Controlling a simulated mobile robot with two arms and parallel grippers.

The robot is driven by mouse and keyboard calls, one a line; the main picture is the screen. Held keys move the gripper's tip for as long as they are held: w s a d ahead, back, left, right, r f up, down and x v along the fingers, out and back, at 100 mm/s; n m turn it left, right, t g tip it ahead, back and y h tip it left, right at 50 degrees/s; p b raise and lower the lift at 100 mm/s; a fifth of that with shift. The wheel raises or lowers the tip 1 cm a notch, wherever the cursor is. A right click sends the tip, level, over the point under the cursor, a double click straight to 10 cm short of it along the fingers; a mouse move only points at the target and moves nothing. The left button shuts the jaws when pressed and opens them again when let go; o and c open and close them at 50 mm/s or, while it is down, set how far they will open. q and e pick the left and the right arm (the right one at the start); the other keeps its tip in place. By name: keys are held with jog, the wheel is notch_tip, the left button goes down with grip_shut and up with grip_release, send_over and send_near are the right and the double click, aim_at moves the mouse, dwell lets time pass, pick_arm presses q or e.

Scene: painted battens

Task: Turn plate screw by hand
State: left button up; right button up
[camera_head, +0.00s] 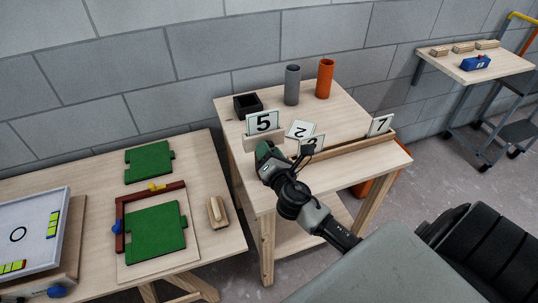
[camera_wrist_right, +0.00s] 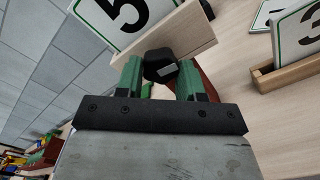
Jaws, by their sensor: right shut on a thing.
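The black plate screw (camera_wrist_right: 160,66) is a knob at the face of a wooden block (camera_wrist_right: 168,36). It shows between the green fingers of my right gripper (camera_wrist_right: 159,76) in the right wrist view, and the gripper is shut on it. In the head view my right gripper (camera_head: 264,152) is at the front left of the wooden table, and its fingers hide the screw. A white plate with number 5 (camera_head: 263,122) stands upright on the wooden block (camera_head: 262,142), just above the gripper. My left gripper is not in view.
Plates 2 (camera_head: 300,129) and 7 (camera_head: 380,125) are behind and right, by a long wooden rail (camera_head: 350,147). A black box (camera_head: 247,104), grey cylinder (camera_head: 292,86) and orange cylinder (camera_head: 325,79) stand at the back. A table with green boards (camera_head: 155,233) is left.

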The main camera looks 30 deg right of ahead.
jog(key=shift+r+m, duration=0.2)
jog(key=shift+m, duration=3.75)
jog(key=shift+r+m, duration=0.15)
jog(key=shift+m, duration=3.8)
jog(key=o, duration=0.9)
